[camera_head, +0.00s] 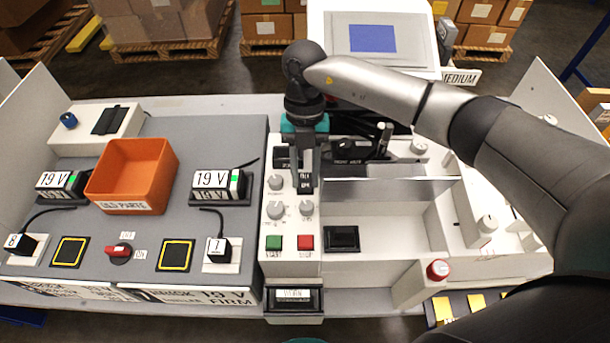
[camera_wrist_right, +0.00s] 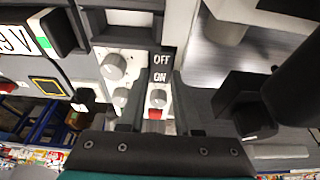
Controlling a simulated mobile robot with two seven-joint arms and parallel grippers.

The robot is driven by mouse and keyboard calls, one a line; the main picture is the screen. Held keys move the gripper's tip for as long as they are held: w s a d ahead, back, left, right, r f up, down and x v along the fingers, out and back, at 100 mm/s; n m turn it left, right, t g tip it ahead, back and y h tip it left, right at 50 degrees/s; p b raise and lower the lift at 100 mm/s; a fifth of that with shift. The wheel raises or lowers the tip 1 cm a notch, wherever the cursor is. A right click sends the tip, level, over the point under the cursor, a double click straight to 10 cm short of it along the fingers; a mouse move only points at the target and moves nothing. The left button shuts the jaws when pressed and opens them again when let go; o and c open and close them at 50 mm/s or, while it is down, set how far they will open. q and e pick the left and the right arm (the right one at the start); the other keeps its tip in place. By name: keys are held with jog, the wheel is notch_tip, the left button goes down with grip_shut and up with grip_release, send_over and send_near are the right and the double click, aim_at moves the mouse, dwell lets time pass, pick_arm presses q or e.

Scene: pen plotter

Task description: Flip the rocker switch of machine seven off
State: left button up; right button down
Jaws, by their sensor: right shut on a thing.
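The panel of the central machine (camera_head: 289,225) carries grey knobs, a green START button and a red STOP button. A dark plate with OFF and ON lettering (camera_head: 305,184) sits among the knobs; it also shows in the wrist view (camera_wrist_right: 160,68). My right gripper (camera_head: 305,170) reaches down from above, its fingers at this plate. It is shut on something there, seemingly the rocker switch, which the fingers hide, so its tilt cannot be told. A block labelled 7 (camera_head: 219,247) stands on the left board. My left gripper is not in view.
Left of the panel are an orange bin (camera_head: 132,176), two 19 V blocks (camera_head: 219,183) and a red rotary switch (camera_head: 119,250). A screen (camera_head: 373,38) stands behind. My right arm covers the right side.

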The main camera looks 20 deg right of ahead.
dwell(0.3)
jog(key=c, duration=0.6)
grip_release()
jog(key=b+v, duration=0.1)
jog(key=v, duration=1.4)
jog(key=shift+w, duration=0.2)
jog(key=shift+r, duration=0.1)
